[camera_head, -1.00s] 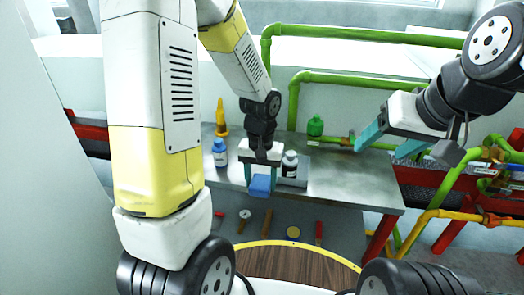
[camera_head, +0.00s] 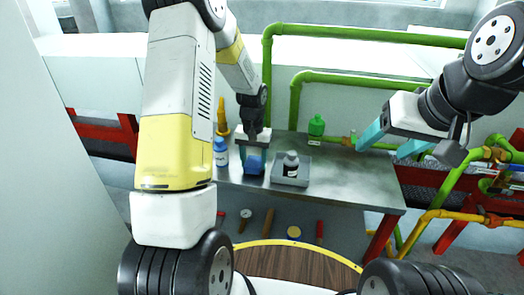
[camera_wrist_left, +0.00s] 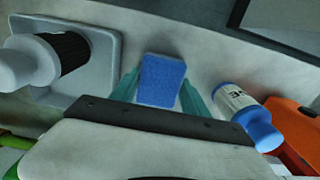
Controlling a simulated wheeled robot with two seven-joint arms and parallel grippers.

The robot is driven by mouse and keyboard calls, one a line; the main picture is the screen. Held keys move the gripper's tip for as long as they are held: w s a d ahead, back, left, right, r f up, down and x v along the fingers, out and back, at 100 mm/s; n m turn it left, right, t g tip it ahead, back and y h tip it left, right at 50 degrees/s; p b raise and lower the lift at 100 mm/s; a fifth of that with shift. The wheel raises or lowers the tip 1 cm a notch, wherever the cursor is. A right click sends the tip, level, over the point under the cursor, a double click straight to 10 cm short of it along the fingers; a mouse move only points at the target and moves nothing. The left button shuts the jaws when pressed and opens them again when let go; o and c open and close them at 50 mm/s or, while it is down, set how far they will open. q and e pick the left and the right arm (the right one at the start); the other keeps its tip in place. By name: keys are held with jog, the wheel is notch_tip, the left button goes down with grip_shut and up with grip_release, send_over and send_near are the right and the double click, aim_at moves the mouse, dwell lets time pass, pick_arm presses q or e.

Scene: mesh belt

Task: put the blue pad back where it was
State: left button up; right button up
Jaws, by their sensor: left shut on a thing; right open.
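The blue pad (camera_head: 254,167) is held between the teal fingers of my left gripper (camera_head: 253,158), at the worktable between a blue-capped bottle and a grey tray. In the left wrist view the pad (camera_wrist_left: 161,80) sits between both fingers, its broad face showing. I cannot tell whether it touches the tabletop. My right gripper (camera_head: 388,140) is open and empty, at the right above the table's far side.
The blue-capped bottle (camera_head: 220,155) stands close left of the pad. The grey tray (camera_head: 303,180) on the right holds a dark-and-white bottle (camera_head: 291,165). A yellow-orange cone-topped bottle (camera_head: 222,118) and a green bottle (camera_head: 316,127) stand behind. The table's right part (camera_head: 350,185) is clear.

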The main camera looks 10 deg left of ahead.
aim_at(254, 161)
pick_arm(q)
jog(key=shift+f, duration=0.3)
jog(key=o, duration=1.3)
notch_tip(254, 161, up, 12)
jog(key=s+r+t+h, duration=0.1)
jog(key=s+r+t, duration=0.2)
jog(key=s+r, duration=0.95)
jog(key=s+r+t, duration=0.1)
jog(key=s, duration=0.3)
jog(key=s+d+r+t, duration=0.1)
jog(key=s, duration=0.2)
jog(key=s+d+r+t+h, duration=0.1)
jog(key=s, duration=0.3)
jog(key=shift+s+d+r, duration=0.1)
jog(key=shift+s+r, duration=0.2)
jog(key=shift+s, duration=0.05)
